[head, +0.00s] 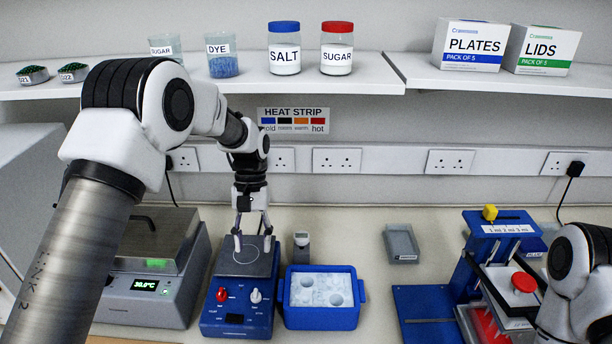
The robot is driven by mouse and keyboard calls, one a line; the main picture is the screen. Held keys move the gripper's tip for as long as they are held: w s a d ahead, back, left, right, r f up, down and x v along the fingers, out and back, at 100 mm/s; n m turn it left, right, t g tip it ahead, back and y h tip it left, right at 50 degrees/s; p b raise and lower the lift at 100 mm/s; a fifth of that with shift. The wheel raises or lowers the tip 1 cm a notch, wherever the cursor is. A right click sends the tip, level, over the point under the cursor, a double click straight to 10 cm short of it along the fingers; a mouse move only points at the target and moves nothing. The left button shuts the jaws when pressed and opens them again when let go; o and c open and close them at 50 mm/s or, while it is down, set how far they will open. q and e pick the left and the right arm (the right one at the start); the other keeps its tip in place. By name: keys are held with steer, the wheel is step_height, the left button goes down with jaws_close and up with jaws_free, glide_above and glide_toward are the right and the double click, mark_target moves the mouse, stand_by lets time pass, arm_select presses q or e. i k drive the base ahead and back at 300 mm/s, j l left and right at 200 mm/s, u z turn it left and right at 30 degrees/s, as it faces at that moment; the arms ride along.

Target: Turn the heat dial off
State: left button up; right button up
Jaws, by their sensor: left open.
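A blue hotplate stirrer (236,318) stands on the bench, with a dark square top plate (246,262). On its sloping front are a red dial (222,294) and a white dial (256,296); no label by either is readable enough to tell which is heat. My left gripper (253,238) points down over the top plate, behind both dials. Its fingers are apart with nothing between them. Part of my right arm shows at the lower right, but its gripper does not show.
A blue ice tub (322,317) stands close to the hotplate's right. A grey heater box (140,300) reading about 30 °C stands to its left. A blue pipette rig (465,270) is at the right. A shelf (240,87) with jars runs above. Bench between tub and rig is mostly clear.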

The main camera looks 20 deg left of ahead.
mark_target(221, 296)
steer(key=k, duration=1)
